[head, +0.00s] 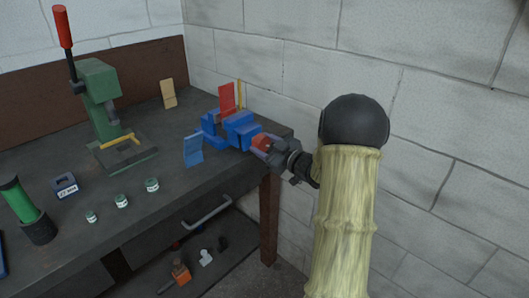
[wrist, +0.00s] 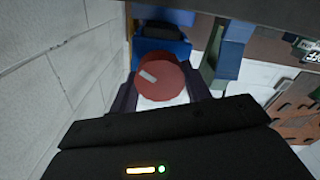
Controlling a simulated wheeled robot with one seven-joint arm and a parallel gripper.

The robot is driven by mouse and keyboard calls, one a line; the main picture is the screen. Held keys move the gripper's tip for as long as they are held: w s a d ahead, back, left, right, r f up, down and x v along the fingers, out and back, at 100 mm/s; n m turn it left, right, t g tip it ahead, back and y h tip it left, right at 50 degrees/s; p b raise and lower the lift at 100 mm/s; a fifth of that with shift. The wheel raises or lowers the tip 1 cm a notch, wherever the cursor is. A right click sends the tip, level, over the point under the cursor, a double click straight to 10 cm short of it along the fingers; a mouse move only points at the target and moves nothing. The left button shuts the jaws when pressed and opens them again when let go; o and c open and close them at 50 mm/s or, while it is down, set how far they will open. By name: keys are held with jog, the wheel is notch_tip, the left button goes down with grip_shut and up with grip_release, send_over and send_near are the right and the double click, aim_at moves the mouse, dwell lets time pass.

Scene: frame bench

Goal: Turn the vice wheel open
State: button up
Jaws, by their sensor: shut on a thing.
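The blue vice (head: 236,129) stands at the right end of the dark bench, with a red upright piece at its jaws. Its red wheel (head: 262,142) is on the near right side of the vice. My gripper (head: 270,155) reaches in from the right and is shut on the wheel. In the wrist view the round red wheel (wrist: 158,81) with a pale mark sits between my two dark fingers. The blue vice body (wrist: 160,45) is behind it. The wheel's far side is hidden.
A green press (head: 98,105) with a red-topped lever stands at the back left. A blue upright piece (head: 193,150) is just left of the vice. Small jars (head: 121,201) stand near the front edge. The block wall is close on the right.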

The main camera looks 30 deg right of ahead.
jog(key=shift+w+a+r, duration=0.1)
jog(key=shift+w+r, duration=0.05)
jog(key=shift+r, duration=0.05)
jog(key=o, duration=1)
jog(key=shift+w+a+f, duration=0.1)
jog(key=shift+s+d, duration=0.2)
jog(key=shift+s+d+f, duration=0.1)
jog(key=shift+s, duration=0.15)
jog(key=v, duration=1.6)
jog(key=shift+s+d, duration=0.1)
jog(key=shift+s, duration=0.2)
